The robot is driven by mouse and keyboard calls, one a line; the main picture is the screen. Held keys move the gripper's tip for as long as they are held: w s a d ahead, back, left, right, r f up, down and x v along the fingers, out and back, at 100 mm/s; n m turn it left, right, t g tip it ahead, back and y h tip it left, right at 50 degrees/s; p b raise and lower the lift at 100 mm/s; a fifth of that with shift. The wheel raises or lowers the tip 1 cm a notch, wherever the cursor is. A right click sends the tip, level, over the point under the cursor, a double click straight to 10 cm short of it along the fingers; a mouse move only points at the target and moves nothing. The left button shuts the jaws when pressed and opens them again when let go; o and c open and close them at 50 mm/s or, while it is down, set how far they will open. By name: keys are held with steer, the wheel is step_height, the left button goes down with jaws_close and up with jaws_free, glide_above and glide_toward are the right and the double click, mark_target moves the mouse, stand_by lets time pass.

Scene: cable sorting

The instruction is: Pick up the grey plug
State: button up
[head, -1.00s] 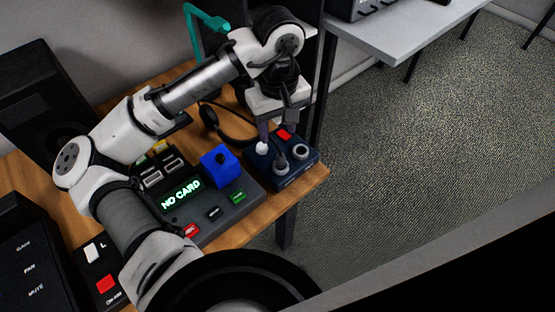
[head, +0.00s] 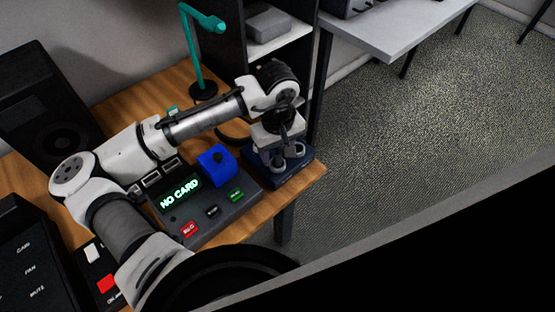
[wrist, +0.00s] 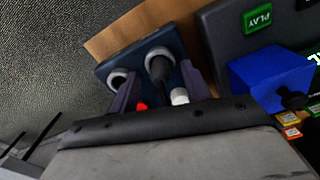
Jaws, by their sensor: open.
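The grey plug (wrist: 159,70) stands in a round socket on the dark blue box, seen in the wrist view. The box (head: 300,174) sits at the right end of the wooden desk in the head view, and in the wrist view (wrist: 177,40) it lies ahead of the jaws. My gripper (wrist: 160,86) is open, with one purple-grey finger on each side of the plug in the wrist view. I cannot tell whether the fingers touch it. In the head view my gripper (head: 280,152) is low over the box and hides part of it.
A second light-ringed socket (wrist: 119,79), a red part (wrist: 141,106) and a white knob (wrist: 180,97) are close to the fingers. A blue block (head: 217,165) stands on the control panel (head: 212,208) beside the box. Open floor (head: 400,150) lies beyond the desk edge.

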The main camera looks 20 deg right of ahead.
jaws_close()
